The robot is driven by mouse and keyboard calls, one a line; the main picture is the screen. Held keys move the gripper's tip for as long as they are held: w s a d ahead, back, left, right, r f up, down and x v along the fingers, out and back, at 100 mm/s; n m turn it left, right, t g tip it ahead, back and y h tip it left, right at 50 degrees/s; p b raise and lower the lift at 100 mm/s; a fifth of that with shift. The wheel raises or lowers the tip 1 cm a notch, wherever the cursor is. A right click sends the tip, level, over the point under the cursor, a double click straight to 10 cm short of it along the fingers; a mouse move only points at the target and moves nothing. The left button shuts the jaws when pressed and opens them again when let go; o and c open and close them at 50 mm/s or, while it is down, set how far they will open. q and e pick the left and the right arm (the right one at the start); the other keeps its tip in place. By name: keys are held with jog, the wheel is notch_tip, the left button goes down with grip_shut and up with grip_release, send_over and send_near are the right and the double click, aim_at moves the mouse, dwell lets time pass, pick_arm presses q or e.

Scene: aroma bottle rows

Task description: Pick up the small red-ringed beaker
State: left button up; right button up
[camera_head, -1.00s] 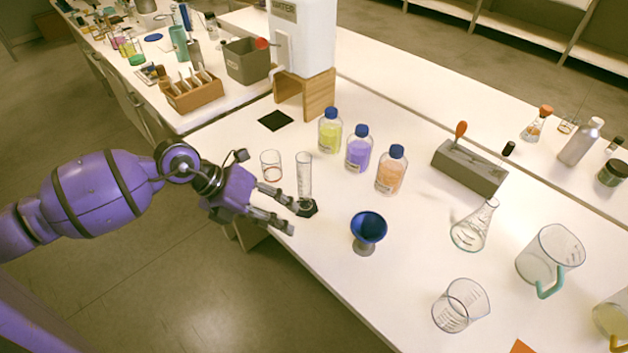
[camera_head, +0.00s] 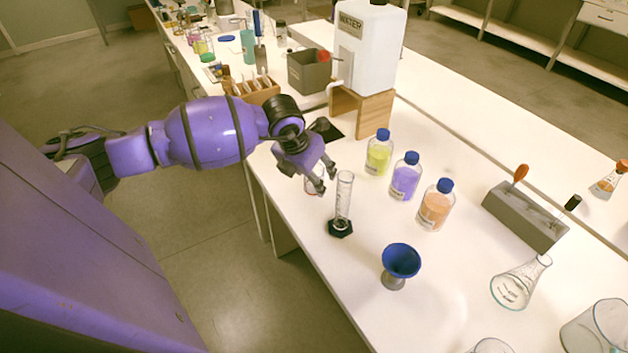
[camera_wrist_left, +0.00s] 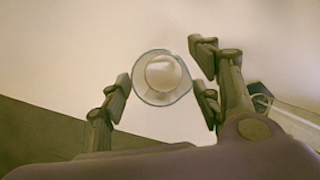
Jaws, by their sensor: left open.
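The small red-ringed beaker (camera_head: 311,189) stands on the near edge of the bench, mostly hidden behind my left gripper (camera_head: 322,182) in the head view. In the left wrist view I look down into its round glass rim (camera_wrist_left: 137,84), which lies between the fingers of my left gripper (camera_wrist_left: 161,92). The fingers are open, one on the left of the beaker and two on the right. The right-hand fingers look very close to the glass; I cannot tell whether they touch it. My right gripper is out of view.
A graduated cylinder (camera_head: 344,195) on a dark base stands just right of the gripper. A blue funnel (camera_head: 401,260), capped bottles with yellow (camera_head: 378,157), purple (camera_head: 404,181) and orange (camera_head: 436,209) liquid, and a water tank (camera_head: 372,50) stand nearby.

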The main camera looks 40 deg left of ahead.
pick_arm(q)
jog(key=shift+f, duration=0.1)
jog(key=c, duration=1.2)
